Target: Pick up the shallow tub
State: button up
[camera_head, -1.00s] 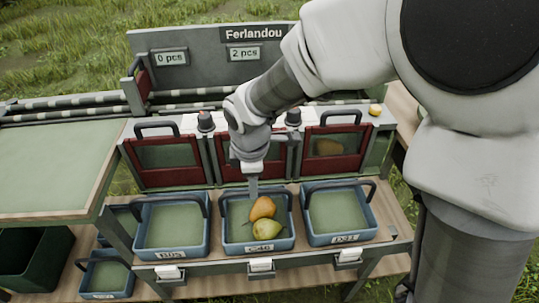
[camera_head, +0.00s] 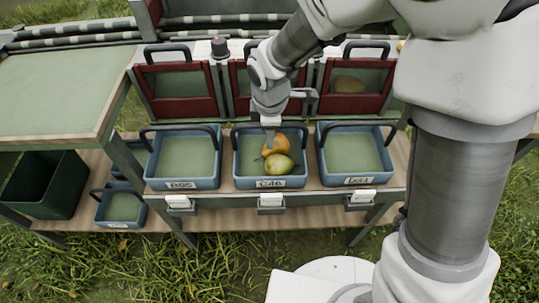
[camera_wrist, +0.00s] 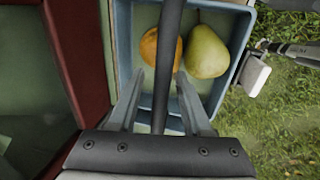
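Three shallow blue tubs stand in a row on the bench shelf. My gripper (camera_head: 270,140) points down at the rear part of this tub. In the wrist view, my gripper (camera_wrist: 160,77) has its two fingers apart, with the dark handle bar (camera_wrist: 168,40) running between them. I cannot tell whether the fingers touch the handle.
The left tub (camera_head: 150,170) and right tub (camera_head: 323,165) look empty and stand close on either side. Red-framed doors (camera_head: 180,106) rise just behind the row. A smaller tub (camera_head: 104,208) and a dark green crate (camera_head: 45,190) stand lower at left. Grass lies in front.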

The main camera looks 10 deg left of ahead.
grip_shut()
jog(key=shift+r, duration=0.1)
dwell(1.1)
